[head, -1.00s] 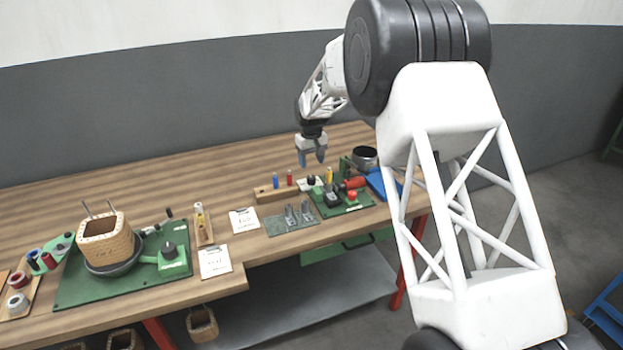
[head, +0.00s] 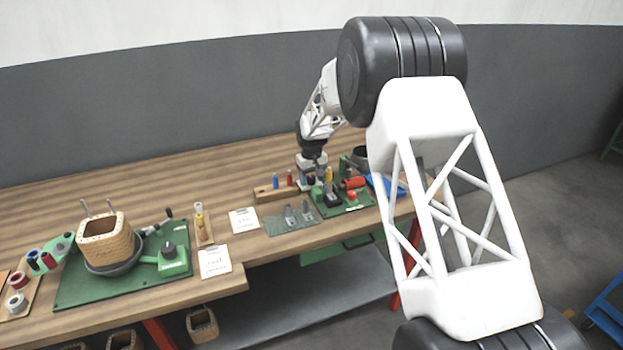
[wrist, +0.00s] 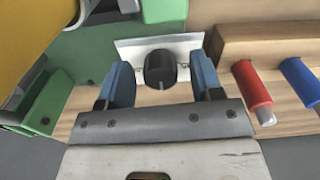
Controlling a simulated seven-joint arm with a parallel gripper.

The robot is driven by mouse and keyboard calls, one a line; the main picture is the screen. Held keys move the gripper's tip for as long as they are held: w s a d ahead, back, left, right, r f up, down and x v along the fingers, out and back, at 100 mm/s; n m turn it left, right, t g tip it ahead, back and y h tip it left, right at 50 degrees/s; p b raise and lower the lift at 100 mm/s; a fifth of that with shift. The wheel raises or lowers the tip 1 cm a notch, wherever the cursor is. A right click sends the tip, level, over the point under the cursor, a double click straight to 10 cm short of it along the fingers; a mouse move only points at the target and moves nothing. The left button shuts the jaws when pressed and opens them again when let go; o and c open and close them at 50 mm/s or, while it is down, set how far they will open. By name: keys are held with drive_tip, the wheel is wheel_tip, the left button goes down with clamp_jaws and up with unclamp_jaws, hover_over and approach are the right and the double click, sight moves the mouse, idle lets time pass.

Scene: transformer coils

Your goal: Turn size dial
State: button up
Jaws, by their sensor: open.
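The size dial (wrist: 160,69) is a dark round knob with a pale pointer mark, set on a white plate (wrist: 190,44) in the wrist view. My gripper (wrist: 162,84) is open, with one blue finger on each side of the dial and a visible gap on both sides. In the head view my gripper (head: 312,180) is low over the bench at the green station, and the dial is hidden there by the gripper.
A wooden block (wrist: 270,42) with red and blue pegs stands close on the right in the wrist view. Green machine parts (wrist: 92,42) and a yellow object (wrist: 30,35) crowd the left. The bench middle (head: 150,180) behind is clear.

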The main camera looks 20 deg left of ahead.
drive_tip(key=shift+f, duration=0.15)
drive_tip(key=c, duration=0.9)
drive_tip(key=shift+c, duration=0.2)
drive_tip(key=shift+m, duration=0.5)
drive_tip(key=m, duration=1.1)
drive_tip(key=shift+a, duration=0.15)
